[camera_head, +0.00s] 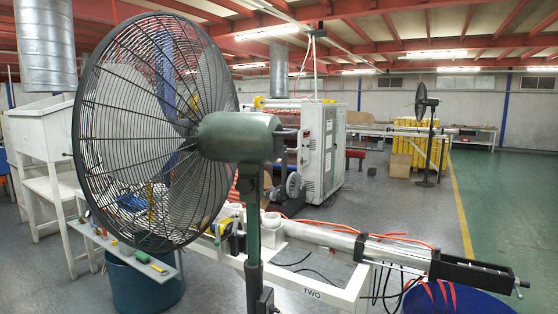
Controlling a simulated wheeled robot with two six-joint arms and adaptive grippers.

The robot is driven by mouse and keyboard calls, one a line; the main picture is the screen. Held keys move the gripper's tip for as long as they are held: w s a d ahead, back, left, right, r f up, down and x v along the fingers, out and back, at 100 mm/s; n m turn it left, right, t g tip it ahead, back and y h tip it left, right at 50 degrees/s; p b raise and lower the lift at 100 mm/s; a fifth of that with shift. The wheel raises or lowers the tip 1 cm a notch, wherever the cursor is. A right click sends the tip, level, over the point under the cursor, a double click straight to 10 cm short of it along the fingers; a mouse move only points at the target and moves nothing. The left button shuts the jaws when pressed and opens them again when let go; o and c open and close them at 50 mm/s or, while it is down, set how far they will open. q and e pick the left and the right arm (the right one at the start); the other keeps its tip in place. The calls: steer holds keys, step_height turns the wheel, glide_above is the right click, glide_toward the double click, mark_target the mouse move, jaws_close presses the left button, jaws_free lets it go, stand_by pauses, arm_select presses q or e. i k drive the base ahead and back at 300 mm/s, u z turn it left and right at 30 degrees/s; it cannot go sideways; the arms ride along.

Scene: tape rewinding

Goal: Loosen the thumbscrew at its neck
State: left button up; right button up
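A large pedestal fan stands close at the left centre, with a round black wire cage (150,130) facing left. Its green motor housing (238,137) sits behind the cage, on top of a dark green upright pole (253,225). The neck (250,180) is where the pole meets the housing. I cannot make out a thumbscrew there. A dark clamp-like block (265,300) sits low on the pole at the bottom edge. Neither of my grippers shows in this view.
A white frame marked TWO with a metal roller (320,236) runs behind the pole to the right. A small shelf (130,250) and blue bins (140,285) stand below the cage. A second fan (424,105) stands far back; green floor (510,200) is clear at right.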

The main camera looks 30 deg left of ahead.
mark_target(244, 186)
steer(key=u, duration=1.25)
